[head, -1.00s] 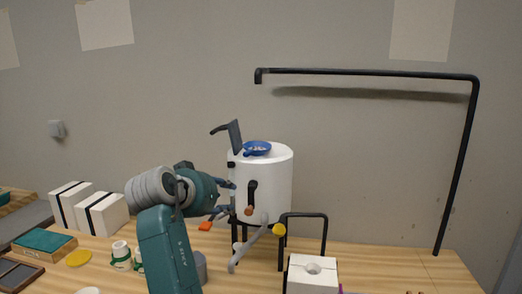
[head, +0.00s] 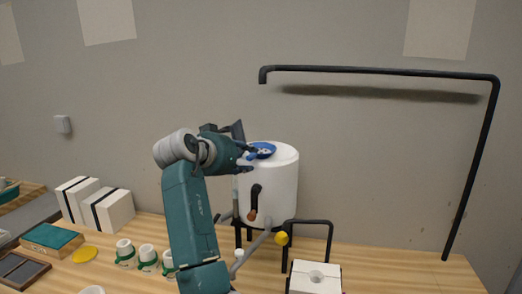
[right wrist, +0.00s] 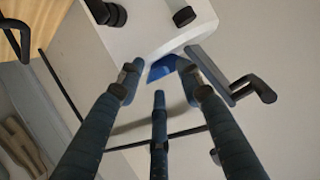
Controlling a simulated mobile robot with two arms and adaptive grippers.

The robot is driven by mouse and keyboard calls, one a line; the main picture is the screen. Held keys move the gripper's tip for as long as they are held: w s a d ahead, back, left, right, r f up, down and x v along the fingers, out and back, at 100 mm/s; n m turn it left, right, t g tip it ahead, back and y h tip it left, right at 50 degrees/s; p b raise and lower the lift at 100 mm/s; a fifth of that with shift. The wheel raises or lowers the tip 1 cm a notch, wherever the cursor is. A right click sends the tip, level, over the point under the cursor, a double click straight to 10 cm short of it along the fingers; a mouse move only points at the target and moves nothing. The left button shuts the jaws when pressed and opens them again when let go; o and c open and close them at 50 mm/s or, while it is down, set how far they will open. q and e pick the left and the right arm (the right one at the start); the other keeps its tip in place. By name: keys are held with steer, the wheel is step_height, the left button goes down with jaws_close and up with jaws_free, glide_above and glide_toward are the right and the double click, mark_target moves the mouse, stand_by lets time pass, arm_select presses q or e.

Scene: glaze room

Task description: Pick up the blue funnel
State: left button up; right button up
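The blue funnel (head: 264,150) lies on top of a white cylindrical tank (head: 272,192) in the head view. Part of it shows between my right fingertips in the right wrist view (right wrist: 160,68), at the edge of the white tank. My right gripper (head: 247,155) is at the left side of the tank's top, close to the funnel. Its fingers (right wrist: 159,82) are spread and hold nothing; I cannot tell whether any touches the funnel. My arm and fingers hide part of the tank's left side. My left gripper is not in view.
The tank stands on dark legs and has a dark tap (head: 255,203) in front. A black bent pipe (head: 385,71) arches at the right. White cups with green bands (head: 148,257), white boxes (head: 107,209) and a white block (head: 314,278) stand on the table.

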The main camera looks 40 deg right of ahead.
steer(key=shift+x, duration=1.25)
steer(key=shift+s+a, duration=0.1)
jaws_close()
